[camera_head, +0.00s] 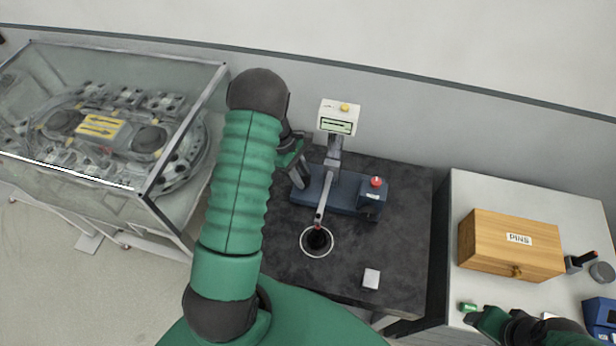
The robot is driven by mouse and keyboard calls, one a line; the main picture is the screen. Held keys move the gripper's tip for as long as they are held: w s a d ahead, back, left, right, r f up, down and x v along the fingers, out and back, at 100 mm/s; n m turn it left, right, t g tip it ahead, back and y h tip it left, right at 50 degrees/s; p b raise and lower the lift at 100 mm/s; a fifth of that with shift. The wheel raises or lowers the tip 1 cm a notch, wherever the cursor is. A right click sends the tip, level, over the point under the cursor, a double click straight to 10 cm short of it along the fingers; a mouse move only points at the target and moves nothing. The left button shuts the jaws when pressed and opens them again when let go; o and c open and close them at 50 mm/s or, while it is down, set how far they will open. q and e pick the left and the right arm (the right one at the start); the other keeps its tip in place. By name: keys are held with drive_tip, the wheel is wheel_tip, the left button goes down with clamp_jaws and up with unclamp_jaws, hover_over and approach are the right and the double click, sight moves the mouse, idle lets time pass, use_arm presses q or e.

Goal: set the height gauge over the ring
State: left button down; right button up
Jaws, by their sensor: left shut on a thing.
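I cannot tell whether the tip touches anything. My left gripper (297,160) is at the left side of the gauge, shut on it; the arm partly hides the fingers. My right gripper (475,319) is at the lower right; its jaws are unclear.
A small pale block (371,279) lies right of the ring. A wooden PINS box (490,240) stands on the right table, with a small green item (468,307) in front. A glass-walled case (75,190) holding a track stands at left.

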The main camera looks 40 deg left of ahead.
use_arm(q)
drive_tip(key=c, duration=1.3)
unclamp_jaws()
drive_tip(key=shift+w+a+r, duration=0.1)
drive_tip(key=shift+r, duration=0.1)
drive_tip(key=shift+o, duration=1)
drive_tip(key=shift+a+f, duration=0.25)
drive_tip(key=b+v, duration=0.2)
drive_tip(key=v, duration=1.5)
use_arm(e)
drive_tip(key=shift+a+f, duration=0.15)
drive_tip(key=shift+f, duration=0.4)
drive_tip(key=shift+a+f, duration=0.15)
drive_tip(key=shift+f, duration=0.4)
use_arm(q)
drive_tip(key=shift+f, duration=0.1)
use_arm(e)
drive_tip(key=shift+d, duration=0.15)
